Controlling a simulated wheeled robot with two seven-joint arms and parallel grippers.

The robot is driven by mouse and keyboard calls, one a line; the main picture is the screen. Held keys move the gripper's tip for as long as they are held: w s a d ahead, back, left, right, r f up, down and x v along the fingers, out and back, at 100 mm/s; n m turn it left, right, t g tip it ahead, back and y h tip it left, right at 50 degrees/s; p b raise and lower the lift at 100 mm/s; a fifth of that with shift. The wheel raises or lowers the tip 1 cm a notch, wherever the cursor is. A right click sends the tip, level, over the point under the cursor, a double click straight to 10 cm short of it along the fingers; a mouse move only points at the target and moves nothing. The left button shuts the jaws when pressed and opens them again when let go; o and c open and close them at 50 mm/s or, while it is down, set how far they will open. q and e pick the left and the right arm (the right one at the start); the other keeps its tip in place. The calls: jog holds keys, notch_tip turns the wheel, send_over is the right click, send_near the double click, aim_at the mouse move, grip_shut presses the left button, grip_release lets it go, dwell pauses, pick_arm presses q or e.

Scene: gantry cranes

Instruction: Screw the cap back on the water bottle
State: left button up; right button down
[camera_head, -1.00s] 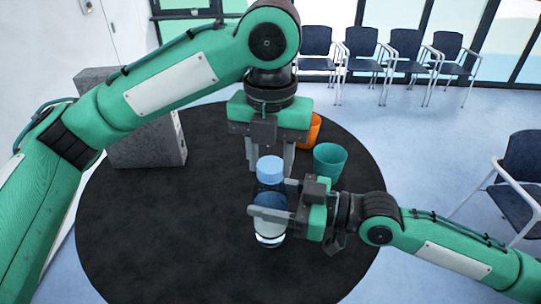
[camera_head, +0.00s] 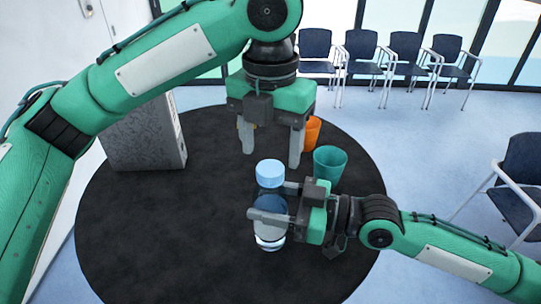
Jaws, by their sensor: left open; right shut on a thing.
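The water bottle (camera_head: 270,240) is upright over the black round table, and its lower body is clear. The light blue cap (camera_head: 270,173) sits at its top; whether it is fully screwed down cannot be told. My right gripper (camera_head: 268,203) comes in from the right and is shut on the bottle's middle, hiding part of it. My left gripper (camera_head: 271,156) points down from above, just behind and above the cap in the picture. Its fingers are spread wide and nothing is between them.
The black round table (camera_head: 170,240) has free room at left and front. A teal cup (camera_head: 330,166) and an orange cup (camera_head: 312,132) stand behind my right gripper. A grey speckled box (camera_head: 145,140) stands at the back left. Chairs (camera_head: 358,60) line the far side.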

pick_arm(q)
jog(key=shift+r, duration=0.55)
jog(key=shift+c, duration=0.3)
